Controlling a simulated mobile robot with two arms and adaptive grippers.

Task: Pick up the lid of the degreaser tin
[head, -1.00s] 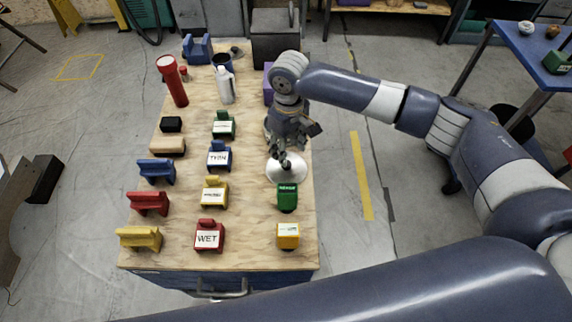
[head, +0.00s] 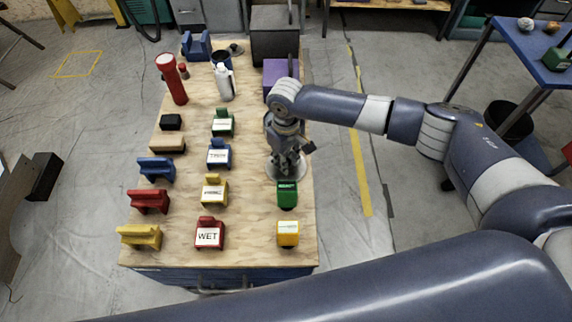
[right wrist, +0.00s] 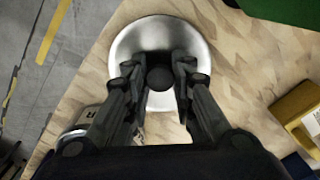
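The lid is a round silver disc (right wrist: 128,48) with a dark round knob (right wrist: 160,78) in its middle. In the head view its pale rim (head: 271,172) shows near the bench's right edge, mostly hidden by my right gripper (head: 283,170). In the right wrist view my right gripper (right wrist: 157,74) is open, with one finger on each side of the knob. Small gaps seem to remain; contact is not clear. A pale labelled round thing (right wrist: 76,138) stands beside the lid at lower left; I cannot tell whether it is the tin. My left gripper is not in view.
A green block (head: 287,194) and a yellow block (head: 288,233) stand just in front of the lid. Labelled blocks, including a red one (head: 209,232), line the bench (head: 255,205) to the left. A purple box (head: 276,73) stands behind.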

